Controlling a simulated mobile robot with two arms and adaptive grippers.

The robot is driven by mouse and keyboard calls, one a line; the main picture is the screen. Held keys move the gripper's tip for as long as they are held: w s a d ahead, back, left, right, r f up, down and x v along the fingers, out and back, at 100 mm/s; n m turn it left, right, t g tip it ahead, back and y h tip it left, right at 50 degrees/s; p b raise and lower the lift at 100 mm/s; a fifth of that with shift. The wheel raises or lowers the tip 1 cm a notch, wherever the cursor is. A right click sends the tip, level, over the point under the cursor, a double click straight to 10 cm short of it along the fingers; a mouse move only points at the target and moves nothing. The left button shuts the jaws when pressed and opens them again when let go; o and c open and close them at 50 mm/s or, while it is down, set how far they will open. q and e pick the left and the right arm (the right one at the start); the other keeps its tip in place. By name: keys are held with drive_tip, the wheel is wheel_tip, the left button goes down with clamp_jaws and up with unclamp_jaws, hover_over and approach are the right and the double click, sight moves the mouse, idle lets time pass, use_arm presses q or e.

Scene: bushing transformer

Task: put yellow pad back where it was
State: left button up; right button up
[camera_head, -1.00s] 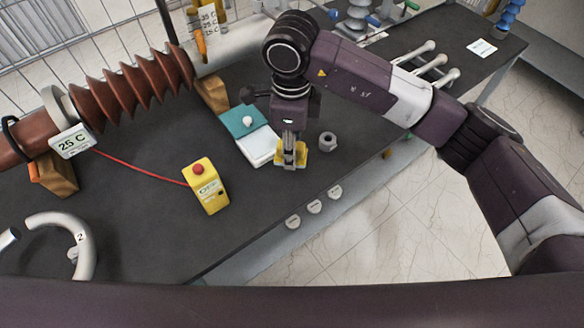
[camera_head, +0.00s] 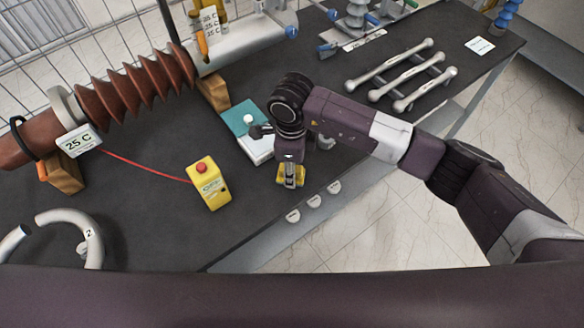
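The yellow pad (camera_head: 281,180) is at the front edge of the dark table. My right gripper (camera_head: 290,183) comes down on it from above, its fingers appearing closed on the middle of the pad and covering part of it. I cannot tell whether the pad touches the table or hangs slightly above it. Behind it lie a teal pad (camera_head: 236,113) and a white pad (camera_head: 254,153), side by side. A white knob (camera_head: 248,118) is on the teal pad. My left gripper is not in view.
A grey nut (camera_head: 326,143) is partly hidden behind my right arm. A yellow box with a red button (camera_head: 208,185) stands left of the gripper. A ribbed brown bushing (camera_head: 135,85) lies at the back left. Several metal bars (camera_head: 412,72) lie at the right. Round labels (camera_head: 314,201) line the front edge.

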drive_tip(key=shift+f, duration=0.2)
drive_tip(key=o, duration=1.1)
drive_tip(key=shift+r, duration=0.15)
drive_tip(key=shift+r, duration=0.2)
wheel_tip(320, 180, up, 11)
drive_tip(key=b, duration=0.4)
drive_tip(key=shift+f, duration=0.15)
drive_tip(key=shift+s+r, duration=0.1)
drive_tip(key=shift+r, duration=0.45)
